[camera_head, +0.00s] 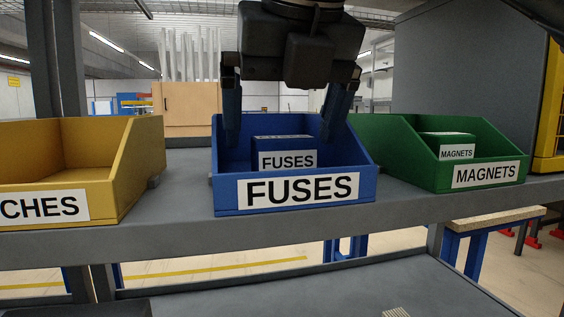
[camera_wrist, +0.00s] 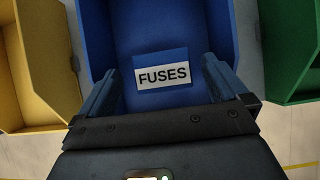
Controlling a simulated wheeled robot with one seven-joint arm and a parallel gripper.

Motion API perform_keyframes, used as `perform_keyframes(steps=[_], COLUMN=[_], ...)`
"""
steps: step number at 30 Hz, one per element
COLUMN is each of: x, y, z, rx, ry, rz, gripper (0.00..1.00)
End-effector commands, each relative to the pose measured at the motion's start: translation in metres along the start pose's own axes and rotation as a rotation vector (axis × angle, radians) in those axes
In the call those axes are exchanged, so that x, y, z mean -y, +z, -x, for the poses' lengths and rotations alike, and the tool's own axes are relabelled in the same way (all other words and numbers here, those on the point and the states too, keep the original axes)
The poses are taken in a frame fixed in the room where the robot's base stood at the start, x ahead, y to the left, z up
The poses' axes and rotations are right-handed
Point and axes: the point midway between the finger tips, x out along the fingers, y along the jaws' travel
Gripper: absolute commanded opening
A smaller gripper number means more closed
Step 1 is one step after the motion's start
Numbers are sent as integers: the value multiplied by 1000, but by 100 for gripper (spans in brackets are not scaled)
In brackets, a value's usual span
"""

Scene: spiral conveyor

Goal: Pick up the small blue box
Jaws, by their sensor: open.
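The small blue box (camera_head: 284,144), with a white "FUSES" label, sits inside the larger open blue bin (camera_head: 226,197), which also reads "FUSES". In the wrist view the small blue box (camera_wrist: 161,58) lies between and ahead of my fingers, inside the blue bin (camera_wrist: 205,25). My gripper (camera_head: 288,125) is open above the bin, its fingers reaching down to either side of the small box. The box's lower part is hidden by the bin's front wall in the head view.
A yellow bin (camera_head: 140,165) stands to the left and a green bin (camera_head: 400,150) to the right, holding a small green "MAGNETS" box (camera_head: 447,139). All stand on a grey shelf (camera_head: 180,215). Gaps of bare shelf lie between the bins.

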Motion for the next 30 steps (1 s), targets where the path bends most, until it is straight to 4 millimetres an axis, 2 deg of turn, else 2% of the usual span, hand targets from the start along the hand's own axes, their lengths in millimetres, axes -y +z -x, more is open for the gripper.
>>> perform_keyframes(steps=[3,7,17,30], x=[3,2,2,2], y=[-2,-2,-1,-1], z=[-20,-36,-42,-42], rx=[-1,-1,1,1], ry=[-2,0,1,2], rz=[-2,-1,-1,-1], gripper=[100,100,100,59])
